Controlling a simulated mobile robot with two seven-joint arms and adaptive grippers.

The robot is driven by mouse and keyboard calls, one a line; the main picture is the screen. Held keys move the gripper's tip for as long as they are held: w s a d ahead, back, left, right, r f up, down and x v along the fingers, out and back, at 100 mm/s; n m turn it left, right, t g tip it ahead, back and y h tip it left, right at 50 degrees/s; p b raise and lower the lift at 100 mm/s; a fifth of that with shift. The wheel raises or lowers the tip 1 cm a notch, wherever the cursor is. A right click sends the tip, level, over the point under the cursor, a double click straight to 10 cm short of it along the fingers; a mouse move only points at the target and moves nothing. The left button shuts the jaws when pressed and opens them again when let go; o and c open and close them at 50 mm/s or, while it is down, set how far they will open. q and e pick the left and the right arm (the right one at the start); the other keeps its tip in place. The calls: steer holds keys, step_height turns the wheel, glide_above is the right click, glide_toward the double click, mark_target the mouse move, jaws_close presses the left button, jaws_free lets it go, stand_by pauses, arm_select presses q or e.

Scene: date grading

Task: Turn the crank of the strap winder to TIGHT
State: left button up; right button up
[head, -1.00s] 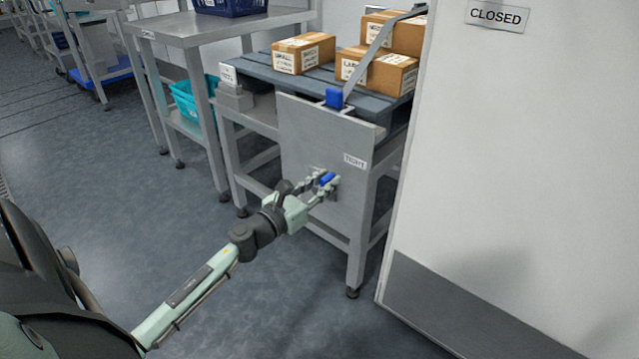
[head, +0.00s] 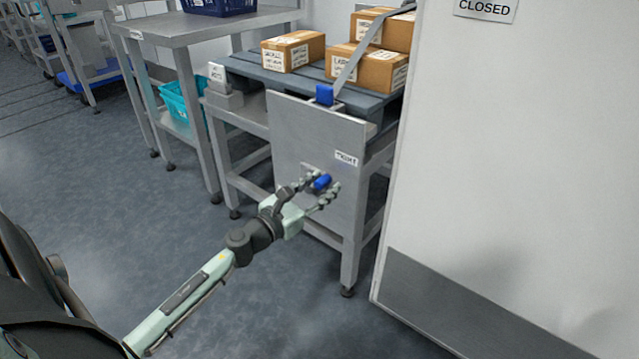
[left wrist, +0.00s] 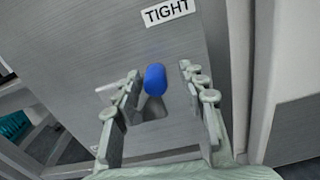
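The strap winder's grey upright panel (head: 300,130) is on the front of the steel stand. A white TIGHT label (head: 345,158) is on it, also in the left wrist view (left wrist: 167,12). The crank's blue handle (head: 321,182) sits low on the panel, below the label. My left gripper (head: 316,188) is open, its fingers on either side of the handle. In the left wrist view, the handle (left wrist: 155,79) stands between the spread fingers (left wrist: 160,82), with a visible gap on each side. The crank arm behind the handle is mostly hidden. My right gripper is not in view.
Several cardboard boxes (head: 293,50) lie on the grey slatted pallet (head: 240,66), with a grey strap (head: 362,50) leading to a blue buckle-like part (head: 324,94). A white door or wall panel (head: 520,150) marked CLOSED stands close on the right. Floor at left is clear.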

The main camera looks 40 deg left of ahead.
arm_select(q)
steer(key=shift+s+f, duration=0.15)
steer(key=shift+f, duration=0.2)
steer(key=s+a, duration=0.1)
steer(key=s, duration=1)
steer(key=shift+s+r, duration=0.2)
steer(key=shift+s, duration=0.15)
steer(key=shift+a, duration=0.1)
